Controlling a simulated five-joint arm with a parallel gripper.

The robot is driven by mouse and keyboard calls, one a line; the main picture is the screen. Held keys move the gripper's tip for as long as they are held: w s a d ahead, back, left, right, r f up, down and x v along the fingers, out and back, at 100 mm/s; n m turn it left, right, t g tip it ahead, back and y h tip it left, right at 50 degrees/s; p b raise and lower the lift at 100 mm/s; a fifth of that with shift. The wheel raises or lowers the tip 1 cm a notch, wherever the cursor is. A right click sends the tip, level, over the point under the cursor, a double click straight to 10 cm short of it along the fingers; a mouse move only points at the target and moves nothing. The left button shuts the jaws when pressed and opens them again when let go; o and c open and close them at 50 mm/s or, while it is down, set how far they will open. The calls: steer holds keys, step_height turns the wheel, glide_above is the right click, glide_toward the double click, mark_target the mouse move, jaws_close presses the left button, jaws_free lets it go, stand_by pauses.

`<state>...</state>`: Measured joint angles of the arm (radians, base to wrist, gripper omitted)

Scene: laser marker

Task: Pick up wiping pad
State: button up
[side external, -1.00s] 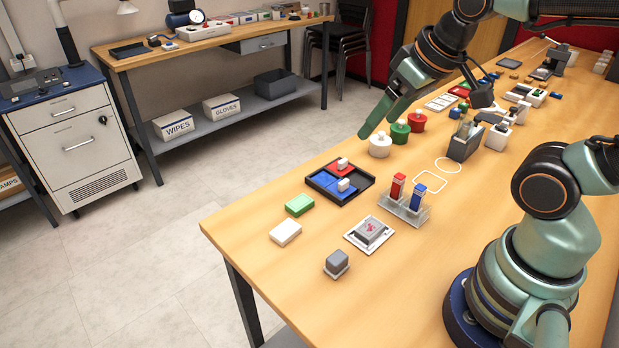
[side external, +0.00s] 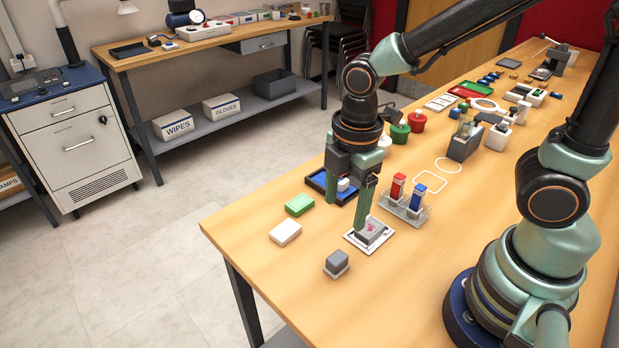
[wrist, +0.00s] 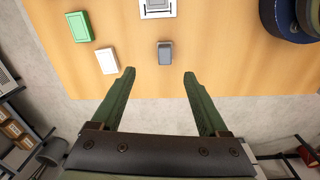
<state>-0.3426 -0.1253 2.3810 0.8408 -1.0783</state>
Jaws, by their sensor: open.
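My gripper (side external: 346,213) points down, open and empty, above the table between the dark tray and the square plate in the side view. In the wrist view its fingers (wrist: 158,74) are spread wide. A small grey block on a paler base (side external: 336,263) stands near the table's front edge; it also shows just beyond and between the fingertips in the wrist view (wrist: 165,53). A white block (side external: 285,232) and a green block (side external: 299,205) lie to its left; both show in the wrist view (wrist: 107,60) (wrist: 79,26). I cannot tell for sure which is the wiping pad.
A grey part with a red mark (side external: 370,232) sits on a white square plate (side external: 351,240), close to one finger. A holder (side external: 404,209) with red and blue bottles stands right of it. The dark tray (side external: 316,181) is partly hidden behind my gripper. The front left tabletop is clear.

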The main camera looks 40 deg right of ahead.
steer(key=f+n, duration=0.2)
glide_above(337, 257)
steer(key=shift+g, duration=0.3)
steer(key=f, duration=0.5)
steer(key=shift+s+d+f, duration=0.1)
steer(key=shift+s+d, duration=0.1)
steer(key=shift+w+a+f, duration=0.1)
steer(key=shift+f, duration=1.45)
steer(key=shift+w+a+f, duration=0.1)
steer(key=shift+f, duration=1.45)
jaws_close()
step_height(337, 257, up, 20)
